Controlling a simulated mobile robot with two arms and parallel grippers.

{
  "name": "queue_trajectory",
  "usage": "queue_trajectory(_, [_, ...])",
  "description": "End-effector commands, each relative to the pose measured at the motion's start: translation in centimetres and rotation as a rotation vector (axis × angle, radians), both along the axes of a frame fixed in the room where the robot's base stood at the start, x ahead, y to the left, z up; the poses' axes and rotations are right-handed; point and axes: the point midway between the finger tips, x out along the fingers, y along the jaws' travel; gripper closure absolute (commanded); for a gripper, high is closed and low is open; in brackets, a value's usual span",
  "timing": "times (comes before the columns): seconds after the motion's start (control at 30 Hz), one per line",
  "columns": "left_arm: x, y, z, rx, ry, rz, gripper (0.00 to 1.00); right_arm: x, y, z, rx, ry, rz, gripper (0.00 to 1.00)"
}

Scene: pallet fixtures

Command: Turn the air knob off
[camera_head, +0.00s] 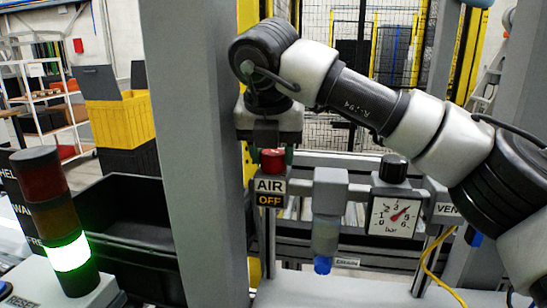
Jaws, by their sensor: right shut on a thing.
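The red air knob (272,161) sits on top of the air unit, above a label (270,192) reading "AIR OFF". My right gripper (273,153) points straight down over the knob and is shut on it, with its fingertips at the knob's sides. The top of the knob is partly hidden by the gripper. My right arm comes in from the right, passing above the gauge. My left gripper is not in view.
A pressure gauge (395,217) with a black knob (393,169) stands right of the air knob, its needle red. A blue-tipped filter bowl (325,236) hangs between them. A grey post (190,150) rises close on the left. A signal tower (52,220) glows green.

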Motion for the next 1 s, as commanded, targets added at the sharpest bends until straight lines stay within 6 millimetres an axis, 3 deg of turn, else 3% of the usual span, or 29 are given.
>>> queue_trajectory(0.67, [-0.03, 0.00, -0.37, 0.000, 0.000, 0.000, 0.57, 0.02, -0.02, 0.24, 0.003, -0.003, -0.071, 0.80])
queue_trajectory(0.7, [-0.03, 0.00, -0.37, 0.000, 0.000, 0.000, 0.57, 0.02, -0.02, 0.24, 0.003, -0.003, -0.071, 0.55])
queue_trajectory(0.8, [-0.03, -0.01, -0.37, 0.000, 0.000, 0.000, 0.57, 0.02, -0.02, 0.20, 0.003, -0.002, -0.070, 0.40])
queue_trajectory(0.87, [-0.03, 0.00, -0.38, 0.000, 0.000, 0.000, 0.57, 0.01, -0.01, 0.17, 0.003, -0.002, -0.070, 0.31])
queue_trajectory(1.0, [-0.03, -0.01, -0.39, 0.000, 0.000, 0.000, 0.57, 0.01, 0.00, 0.11, 0.001, -0.001, -0.069, 0.31])
